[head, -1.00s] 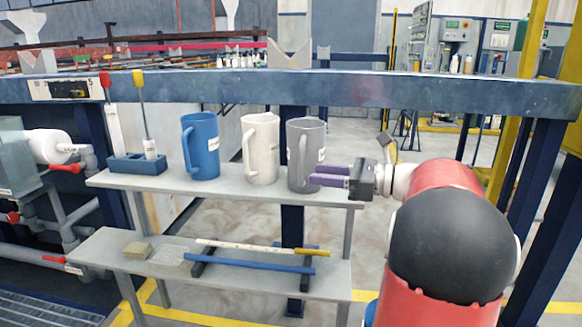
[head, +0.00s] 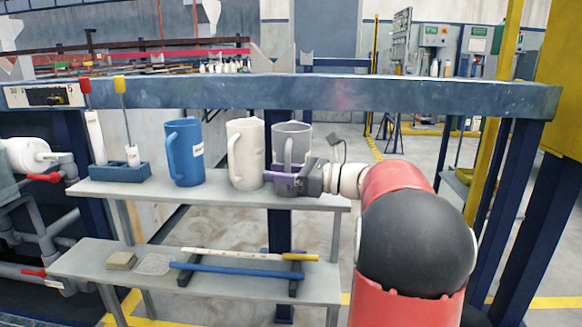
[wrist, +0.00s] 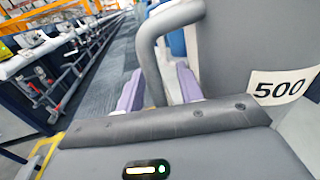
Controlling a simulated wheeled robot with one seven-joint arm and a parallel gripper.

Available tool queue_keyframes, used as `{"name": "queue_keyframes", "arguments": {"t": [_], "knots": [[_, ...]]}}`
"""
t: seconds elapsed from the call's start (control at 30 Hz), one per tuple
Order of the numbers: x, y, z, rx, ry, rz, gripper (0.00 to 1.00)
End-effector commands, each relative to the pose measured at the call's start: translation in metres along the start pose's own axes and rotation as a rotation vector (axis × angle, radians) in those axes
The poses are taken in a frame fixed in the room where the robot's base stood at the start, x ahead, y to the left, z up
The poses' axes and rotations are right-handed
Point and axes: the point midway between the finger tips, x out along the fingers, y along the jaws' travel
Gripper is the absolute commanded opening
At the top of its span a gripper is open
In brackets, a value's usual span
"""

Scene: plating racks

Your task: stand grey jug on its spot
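The grey jug (head: 291,137) stands upright at the right end of the upper shelf, beside the white jug. In the wrist view the grey jug (wrist: 240,45) fills the right side, with a "500" label, and its curved handle comes down between my purple fingers. My gripper (head: 283,176) is at the jug's handle, in front of the jug. In the wrist view my gripper (wrist: 161,88) has its fingers apart, one on each side of the handle, with a gap showing at least on the right. I cannot make out a marked spot for the jug.
The white jug (head: 245,154) and blue jug (head: 184,152) stand left of the grey jug. A blue holder (head: 121,172) with upright tools is at the shelf's left end. The lower shelf (head: 230,284) holds a sponge and rods. A blue beam (head: 330,93) runs behind.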

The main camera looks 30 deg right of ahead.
Motion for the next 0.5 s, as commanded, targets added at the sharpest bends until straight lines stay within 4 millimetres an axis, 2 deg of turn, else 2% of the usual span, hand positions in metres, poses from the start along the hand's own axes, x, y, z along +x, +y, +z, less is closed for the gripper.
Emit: {"name": "queue_keyframes", "arguments": {"t": [0.03,0.27,0.5], "knots": [[-0.0002,0.0,-0.0001,0.0,0.0,0.0,0.3],[-0.0004,0.0,-0.0001,0.0,0.0,0.0,0.0],[-0.0004,0.0001,0.0005,-0.001,0.0,0.0,0.0]]}}
